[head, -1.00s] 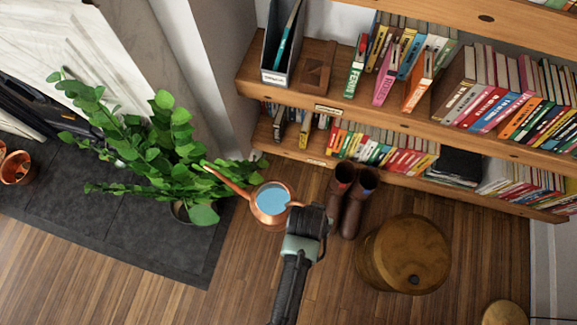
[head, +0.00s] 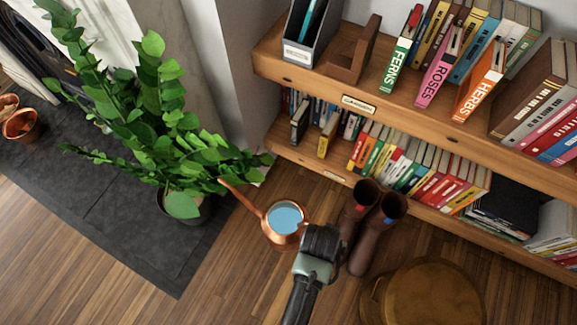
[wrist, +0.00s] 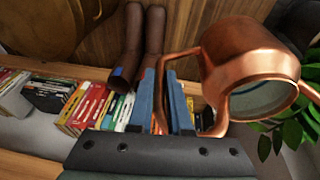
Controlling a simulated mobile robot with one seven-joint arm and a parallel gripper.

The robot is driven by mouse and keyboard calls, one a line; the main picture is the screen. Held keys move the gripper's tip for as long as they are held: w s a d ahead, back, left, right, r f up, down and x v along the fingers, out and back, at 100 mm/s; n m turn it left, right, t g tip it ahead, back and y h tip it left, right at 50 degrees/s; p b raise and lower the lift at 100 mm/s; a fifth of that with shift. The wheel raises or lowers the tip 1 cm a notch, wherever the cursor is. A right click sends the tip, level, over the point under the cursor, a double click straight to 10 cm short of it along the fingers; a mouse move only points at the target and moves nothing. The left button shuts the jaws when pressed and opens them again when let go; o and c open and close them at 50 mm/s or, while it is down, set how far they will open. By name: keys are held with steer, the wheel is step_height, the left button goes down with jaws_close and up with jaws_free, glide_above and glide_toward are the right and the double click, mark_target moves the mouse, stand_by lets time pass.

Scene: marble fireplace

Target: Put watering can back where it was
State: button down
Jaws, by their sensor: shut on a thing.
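The copper watering can (head: 281,238) has pale blue water showing in its round opening. In the head view its spout points up and left towards the potted plant. My gripper (head: 321,243) is at the can's right side; its fingertips are hidden there by my wrist. In the wrist view the two blue fingers of my gripper (wrist: 163,100) are shut on the can's handle, and the can's body (wrist: 243,60) is to their right. The can appears held above the wooden floor; how high I cannot tell.
A leafy potted plant (head: 178,150) stands on the dark hearth slab (head: 115,225) at left. Brown boots (head: 365,225) are just right of my gripper, with a round wooden stool (head: 430,295) nearby. A bookshelf (head: 375,105) runs behind. Bare floor (head: 235,270) lies left of my gripper.

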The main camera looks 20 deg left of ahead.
steer(key=s+a+b+x, duration=0.1)
steer(key=s+b+x, duration=0.1)
steer(key=b+x, duration=1.2)
steer(key=s+a+f+b+x, duration=0.1)
steer(key=s+b+x, duration=0.1)
steer(key=b+x, duration=1.2)
steer(key=shift+a+f+b, duration=0.25)
steer(key=shift+f+b, duration=0.3)
steer(key=shift+b, duration=0.4)
step_height(320, 180, down, 10)
steer(key=b, duration=0.7)
steer(key=shift+b, duration=0.4)
steer(key=c, duration=1.3)
jaws_free()
steer(key=shift+s+f, duration=0.15)
steer(key=shift+f, duration=0.05)
steer(key=o, duration=0.5)
steer(key=shift+c, duration=0.2)
